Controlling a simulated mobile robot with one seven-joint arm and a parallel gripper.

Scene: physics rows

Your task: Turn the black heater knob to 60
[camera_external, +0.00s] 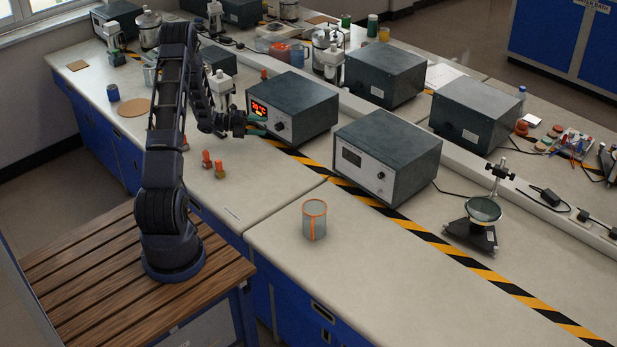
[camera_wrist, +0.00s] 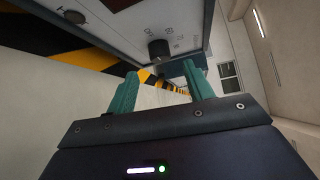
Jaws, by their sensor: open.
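The heater is a dark grey box (camera_external: 293,99) with a pale front panel and a lit orange-red display (camera_external: 259,108), which seems to read about 20 °C. Its black knob (camera_external: 280,126) sits on the panel, right of and below the display. My gripper (camera_external: 257,129) is in front of the panel, left of the knob. In the wrist view its teal fingers (camera_wrist: 160,72) are apart and empty, with the knob beyond the tips, seemingly untouched.
A similar box (camera_external: 387,154) with a dark display stands to the right. Orange pieces (camera_external: 213,163) lie on the bench below my arm. An orange-rimmed beaker (camera_external: 314,220) stands nearer the front. Striped tape (camera_external: 445,245) runs along the bench. Bench around the beaker is clear.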

